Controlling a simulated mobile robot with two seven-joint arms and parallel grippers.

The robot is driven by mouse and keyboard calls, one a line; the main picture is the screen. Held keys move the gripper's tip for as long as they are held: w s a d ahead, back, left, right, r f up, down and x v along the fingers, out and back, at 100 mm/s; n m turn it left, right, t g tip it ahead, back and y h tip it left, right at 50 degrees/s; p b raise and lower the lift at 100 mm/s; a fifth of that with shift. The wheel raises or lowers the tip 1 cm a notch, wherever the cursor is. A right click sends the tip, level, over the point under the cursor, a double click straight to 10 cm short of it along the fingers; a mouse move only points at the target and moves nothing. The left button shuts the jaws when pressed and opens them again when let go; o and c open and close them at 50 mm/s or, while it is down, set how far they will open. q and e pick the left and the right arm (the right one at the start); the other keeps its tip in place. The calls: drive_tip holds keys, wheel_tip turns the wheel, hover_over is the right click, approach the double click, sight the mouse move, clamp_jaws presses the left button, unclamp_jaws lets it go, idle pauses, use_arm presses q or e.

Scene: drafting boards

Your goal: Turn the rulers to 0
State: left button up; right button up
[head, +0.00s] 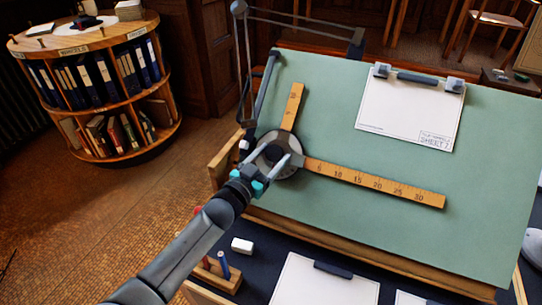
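Two wooden rulers are joined at the round grey drafting head (275,157) on the green drafting board (420,230). The long ruler (375,183) runs to the right and slightly down, looking about parallel to the board's lower edge. The short ruler (292,107) points up, roughly square to it. My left gripper (276,163) is at the drafting head, with its fingers over the head. Whether they are closed on it cannot be made out. The gripper hides part of the head, and no angle scale is readable. My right gripper is not in view.
A jointed arm (246,75) rises at the board's left edge. A sheet (410,112) is clipped at the board's upper right. Below lie another sheet (322,285), an eraser (242,245) and a pen holder (217,274). A round bookshelf (85,50) stands at the left.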

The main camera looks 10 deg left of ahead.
use_arm(q)
drive_tip(key=shift+o, duration=1.3)
drive_tip(key=p+v, duration=0.1)
drive_tip(key=v, duration=0.6)
drive_tip(key=shift+s, duration=0.3)
drive_tip(key=shift+a, duration=0.1)
